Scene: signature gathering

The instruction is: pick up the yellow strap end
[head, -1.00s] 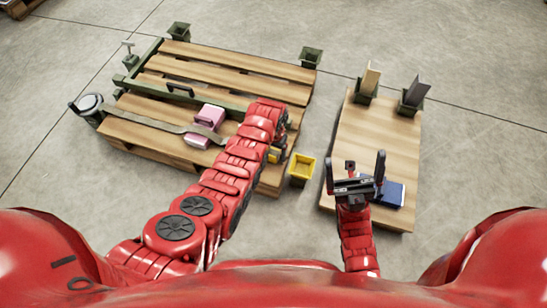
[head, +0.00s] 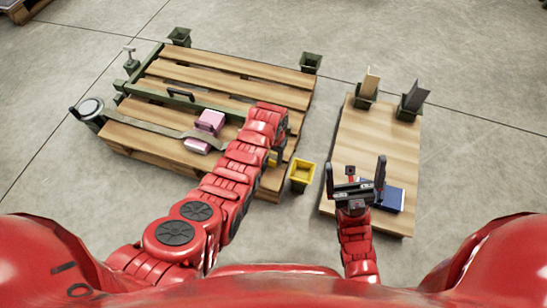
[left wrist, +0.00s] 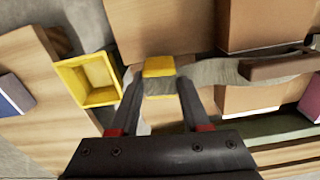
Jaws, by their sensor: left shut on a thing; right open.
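The yellow strap end (left wrist: 158,66) shows between the fingertips in the left wrist view, joined to a grey strap (left wrist: 215,72). My left gripper (left wrist: 158,84) is shut on this end, with one finger on each side. In the head view, the strap (head: 155,127) runs from a round reel (head: 90,108) across the wooden pallet (head: 210,93) to behind my left forearm. My left gripper is mostly hidden there, at the pallet's right side. My right gripper (head: 355,172) is open and empty over the wooden board at right.
A yellow open box (head: 301,173) stands on the floor between the pallet and the wooden board (head: 375,140). A pink block (head: 209,121) lies on the pallet. A blue item (head: 390,198) lies near my right gripper. Green holders (head: 311,63) stand around the pallet.

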